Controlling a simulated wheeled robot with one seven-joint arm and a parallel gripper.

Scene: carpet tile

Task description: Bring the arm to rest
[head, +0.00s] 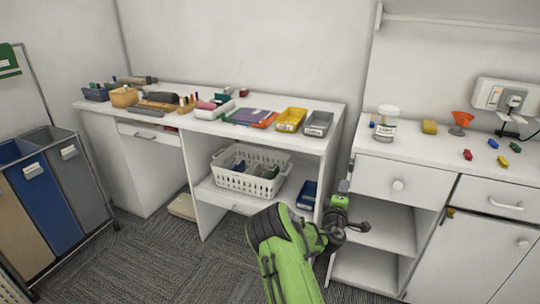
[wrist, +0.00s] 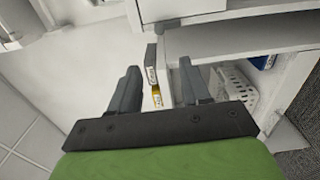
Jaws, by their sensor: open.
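My arm is green and reaches up from the bottom of the head view. My gripper (wrist: 160,84) shows in the wrist view with its two dark fingers apart and nothing held between them. In the head view my gripper (head: 343,190) is small and partly hidden by my wrist, in front of the gap between the desk and the right cabinet. Beyond the fingers in the wrist view are the labelled ends of a grey tray (wrist: 151,75) and a yellow tray (wrist: 156,97), both apart from the fingers.
The white desk (head: 165,98) holds several trays and tools. A white basket (head: 232,180) and a blue bin (head: 307,196) sit on its shelf. A white cabinet (head: 400,180) with open shelves stands close on the right. Sorting bins (head: 50,205) stand left. Carpet is clear in front.

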